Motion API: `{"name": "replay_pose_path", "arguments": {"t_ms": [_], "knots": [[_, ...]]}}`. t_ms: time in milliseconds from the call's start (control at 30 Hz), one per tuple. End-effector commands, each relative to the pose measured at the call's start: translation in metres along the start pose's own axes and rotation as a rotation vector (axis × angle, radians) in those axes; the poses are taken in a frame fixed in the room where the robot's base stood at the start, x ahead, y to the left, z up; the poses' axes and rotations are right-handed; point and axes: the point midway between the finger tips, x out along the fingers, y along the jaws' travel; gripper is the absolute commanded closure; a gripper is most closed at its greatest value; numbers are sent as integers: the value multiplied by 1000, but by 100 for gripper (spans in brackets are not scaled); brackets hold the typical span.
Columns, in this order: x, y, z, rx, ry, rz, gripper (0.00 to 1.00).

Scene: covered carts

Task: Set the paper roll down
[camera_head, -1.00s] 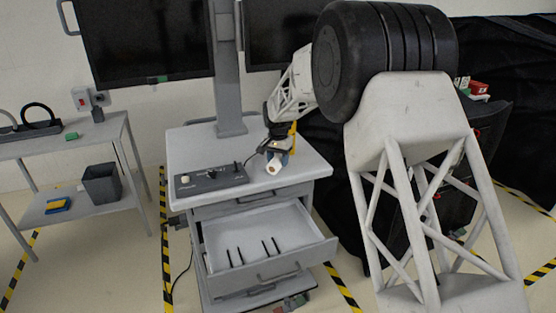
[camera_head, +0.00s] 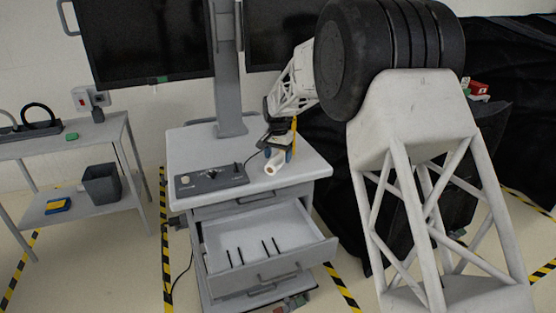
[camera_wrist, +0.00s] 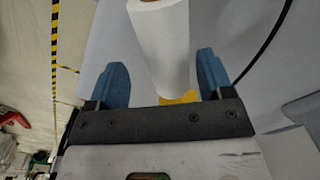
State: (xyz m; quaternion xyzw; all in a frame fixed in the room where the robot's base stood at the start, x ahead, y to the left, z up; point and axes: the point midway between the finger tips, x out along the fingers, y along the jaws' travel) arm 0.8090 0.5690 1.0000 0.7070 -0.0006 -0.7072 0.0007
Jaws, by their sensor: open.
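The white paper roll (camera_head: 274,163) lies on its side on the grey cart top (camera_head: 190,150), near the front right edge. It also shows in the wrist view (camera_wrist: 160,40), running away from me between the two blue fingers. My gripper (camera_head: 279,154) is open just above and behind the roll's near end. In the wrist view my gripper (camera_wrist: 161,65) has a visible gap on each side of the roll. A yellow patch shows past the roll's near end in the wrist view.
A dark control box (camera_head: 211,179) with a knob and a cable sits left of the roll. An open drawer (camera_head: 300,238) holding several dark rods juts out below. A monitor post (camera_head: 228,80) rises behind. A side table (camera_head: 60,145) stands at the left.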

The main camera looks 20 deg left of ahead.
Motion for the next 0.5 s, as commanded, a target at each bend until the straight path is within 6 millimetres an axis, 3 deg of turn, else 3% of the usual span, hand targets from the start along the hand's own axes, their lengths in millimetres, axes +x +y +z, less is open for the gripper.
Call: {"name": "replay_pose_path", "arguments": {"t_ms": [500], "knots": [[-80,0,0,0,1,-1,26]]}}
